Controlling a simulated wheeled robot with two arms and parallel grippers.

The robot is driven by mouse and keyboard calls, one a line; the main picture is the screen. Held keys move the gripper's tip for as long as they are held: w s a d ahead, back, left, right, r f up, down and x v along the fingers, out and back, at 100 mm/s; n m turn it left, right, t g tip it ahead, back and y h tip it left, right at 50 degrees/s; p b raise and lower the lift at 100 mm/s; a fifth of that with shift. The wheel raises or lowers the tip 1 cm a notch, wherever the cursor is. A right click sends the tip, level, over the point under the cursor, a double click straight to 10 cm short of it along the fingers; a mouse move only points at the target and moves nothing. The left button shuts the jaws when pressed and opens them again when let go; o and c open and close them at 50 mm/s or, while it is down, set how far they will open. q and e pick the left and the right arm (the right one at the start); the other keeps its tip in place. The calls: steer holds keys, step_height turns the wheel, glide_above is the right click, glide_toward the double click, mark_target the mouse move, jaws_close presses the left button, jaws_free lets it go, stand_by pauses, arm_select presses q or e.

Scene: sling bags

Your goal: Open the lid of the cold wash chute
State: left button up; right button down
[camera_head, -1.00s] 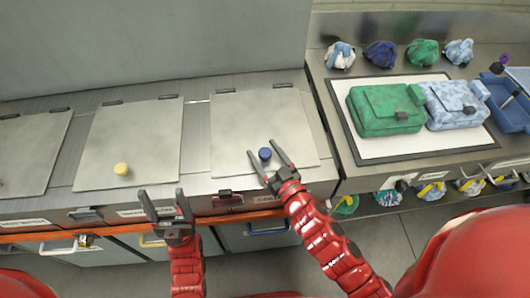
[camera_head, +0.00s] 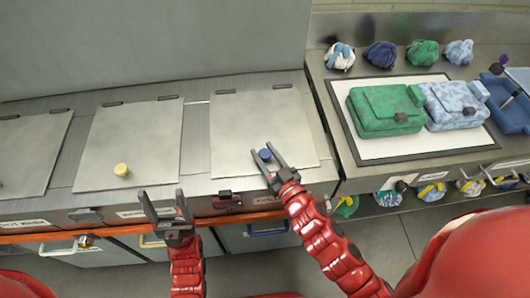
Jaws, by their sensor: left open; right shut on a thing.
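The cold wash chute lid (camera_head: 255,110) is a pale metal flap with a blue knob (camera_head: 265,154) near its front edge and hinges at the back. It lies flat on the counter. The label below its front edge appears to read COLD. My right gripper (camera_head: 264,151) has its fingers on either side of the blue knob and is shut on it. My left gripper (camera_head: 163,196) is open and empty at the counter's front edge, below the lid with the yellow knob (camera_head: 121,169).
The middle lid (camera_head: 130,135) and a left lid (camera_head: 30,150) lie closed. A tray (camera_head: 400,152) with a green bag (camera_head: 385,110) and a light blue bag (camera_head: 455,104) stands to the right. Bundled cloths line the back right. A wall rises behind the lids.

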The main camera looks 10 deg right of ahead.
stand_by(0.8)
steer(key=r+p, duration=0.3)
steer(key=p, duration=0.2)
steer(key=w+r+g+p, duration=0.1)
steer(key=r+p, duration=0.2)
steer(key=p, duration=0.1)
steer(key=r+g+p, duration=0.1)
steer(key=r+p, duration=0.2)
steer(key=p, duration=0.2)
steer(key=shift+w+m+h+p, duration=0.35)
steer(key=shift+w+m+h, duration=0.05)
steer(key=w+r+m+g+p, duration=0.1)
steer(key=w+r+g+p, duration=0.3)
steer(key=r+p, duration=0.3)
steer(key=shift+w+r+h+p, duration=0.35)
steer(key=shift+w+p, duration=0.45)
steer(key=shift+p, duration=0.55)
steer(key=shift+f, duration=0.1)
